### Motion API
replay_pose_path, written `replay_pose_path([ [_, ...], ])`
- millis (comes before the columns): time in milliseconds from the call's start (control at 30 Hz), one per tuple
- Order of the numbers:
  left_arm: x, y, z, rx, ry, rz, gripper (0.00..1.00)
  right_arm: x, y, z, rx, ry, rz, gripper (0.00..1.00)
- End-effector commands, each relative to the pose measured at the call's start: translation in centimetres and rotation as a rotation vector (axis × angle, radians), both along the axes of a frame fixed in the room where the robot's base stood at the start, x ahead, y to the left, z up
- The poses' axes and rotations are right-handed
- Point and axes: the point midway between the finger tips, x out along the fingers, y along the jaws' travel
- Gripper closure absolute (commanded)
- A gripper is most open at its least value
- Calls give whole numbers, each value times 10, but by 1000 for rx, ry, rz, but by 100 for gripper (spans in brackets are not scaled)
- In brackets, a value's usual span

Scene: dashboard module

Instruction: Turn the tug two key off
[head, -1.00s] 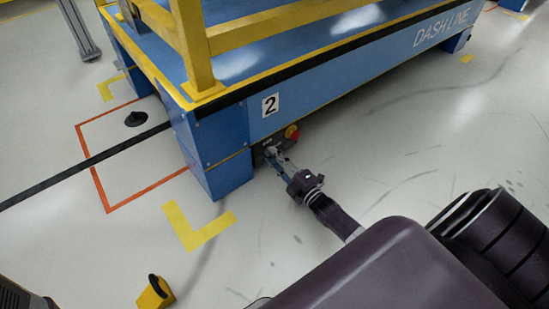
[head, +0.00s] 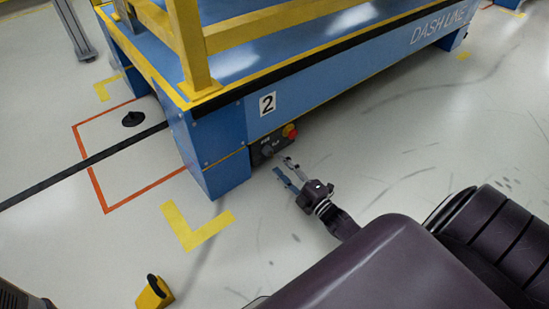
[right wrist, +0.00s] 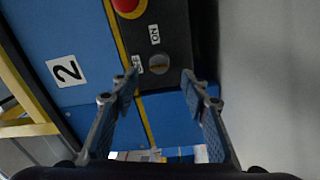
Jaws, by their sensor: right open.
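The tug two key is a round grey switch (right wrist: 158,64) on a dark control panel (head: 280,140) low on the blue cart side, under the "2" label; it also shows in the head view (head: 266,151). In the right wrist view ON and OFF labels sit around it; which one it points to is too small to tell. A red button (head: 290,131) is on the same panel (right wrist: 128,5). My right gripper (head: 282,165) is open and empty, its fingertips apart from the panel and facing it; in the right wrist view the switch lies between the fingertips (right wrist: 160,75). My left gripper is out of view.
The blue cart (head: 340,92) with yellow rails fills the upper middle. A yellow object with a black handle (head: 155,292) stands on the floor at the lower left. A black strip (head: 80,165) runs out to the left of the cart. The floor right of the cart is clear.

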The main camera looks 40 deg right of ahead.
Motion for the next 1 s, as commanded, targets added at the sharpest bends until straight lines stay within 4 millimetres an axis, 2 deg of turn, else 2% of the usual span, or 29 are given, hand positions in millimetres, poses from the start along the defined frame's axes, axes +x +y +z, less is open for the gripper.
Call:
replay_pose_path([
  [33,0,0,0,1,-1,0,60,-13,-1,-2,0,3,0,58],
  [100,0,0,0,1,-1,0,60,-27,-2,-3,0,3,1,58],
  [333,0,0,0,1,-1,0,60,-60,-4,-4,0,1,0,58],
  [500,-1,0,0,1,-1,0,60,-67,-5,-3,0,0,0,58],
  [1000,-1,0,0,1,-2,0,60,-67,-5,-4,0,0,0,58],
])
